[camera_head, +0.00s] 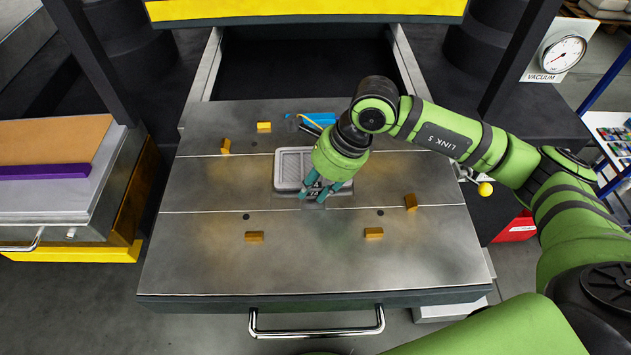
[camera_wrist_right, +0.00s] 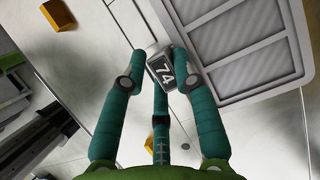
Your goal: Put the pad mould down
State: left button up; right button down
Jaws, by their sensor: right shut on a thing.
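The pad mould (camera_head: 292,166) is a light grey rectangular tray with ribbed panels, near the middle of the metal table plate (camera_head: 200,250). It looks level; I cannot tell whether it rests on the plate or hangs just above it. In the right wrist view the mould (camera_wrist_right: 240,45) fills the upper right. My right gripper (camera_head: 318,193) is shut on the mould's near edge, at a dark tab marked 74 (camera_wrist_right: 162,72). Its teal fingers (camera_wrist_right: 160,78) close around that tab. The gripper and wrist hide the mould's right part in the head view. My left gripper is not in view.
Several small orange blocks, one at the front left (camera_head: 254,236) and one at the right (camera_head: 411,202), stand around the mould. A blue object (camera_head: 318,119) lies behind it, partly hidden by my arm. A vacuum gauge (camera_head: 563,55) stands at back right.

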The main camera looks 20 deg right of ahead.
jog(key=shift+f, duration=0.2)
jog(key=c, duration=1)
grip_release()
jog(key=shift+o, duration=0.2)
jog(key=shift+r, duration=0.1)
jog(key=shift+r, duration=0.2)
jog(key=shift+d+r, duration=0.15)
jog(key=shift+r, duration=0.1)
jog(key=b+v, duration=0.3)
jog(key=v, duration=0.8)
jog(key=shift+r, duration=0.2)
jog(key=shift+s+f, duration=0.1)
jog(key=shift+s, duration=0.05)
